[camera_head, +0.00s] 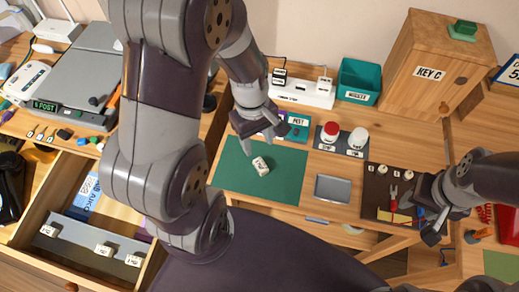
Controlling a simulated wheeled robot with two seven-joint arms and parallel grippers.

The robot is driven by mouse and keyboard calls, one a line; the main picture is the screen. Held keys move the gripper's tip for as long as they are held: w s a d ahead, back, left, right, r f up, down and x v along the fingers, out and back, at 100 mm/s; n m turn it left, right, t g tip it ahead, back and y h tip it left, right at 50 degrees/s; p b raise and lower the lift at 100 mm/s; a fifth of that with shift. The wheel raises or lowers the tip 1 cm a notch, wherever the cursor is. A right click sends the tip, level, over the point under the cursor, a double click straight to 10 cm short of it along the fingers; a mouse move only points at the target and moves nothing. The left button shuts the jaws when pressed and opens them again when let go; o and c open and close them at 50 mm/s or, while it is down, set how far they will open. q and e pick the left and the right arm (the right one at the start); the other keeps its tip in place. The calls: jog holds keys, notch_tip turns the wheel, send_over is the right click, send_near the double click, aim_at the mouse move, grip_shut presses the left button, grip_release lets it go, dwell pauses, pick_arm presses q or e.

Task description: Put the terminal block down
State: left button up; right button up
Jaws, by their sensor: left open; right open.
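The terminal block (261,165) appears to be the small white block with dark markings lying on the green mat (230,187). My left gripper (268,134) is open above the far part of the mat, just behind the block and apart from it as far as I can see. My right gripper (428,226) is open at the right, by the dark tool board (376,184). Its fingers partly hide the right end of that board.
A grey tray (333,189) lies right of the mat. Red-capped and white jars (357,138) stand behind it. A teal waste bin (358,82), a wooden KEY C cabinet (430,60) and a white power strip (303,93) line the back. An open drawer (85,251) is at left.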

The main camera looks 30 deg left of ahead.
pick_arm(q)
jog(key=r+m, duration=0.1)
jog(key=m, duration=0.3)
jog(key=r+m+t+y, duration=0.1)
jog(key=r+m, duration=0.1)
jog(key=m, duration=0.2)
jog(key=d+r+m+t, duration=0.1)
jog(key=m, duration=0.3)
jog(key=shift+s+r+y, duration=0.3)
jog(key=shift+s+r, duration=0.05)
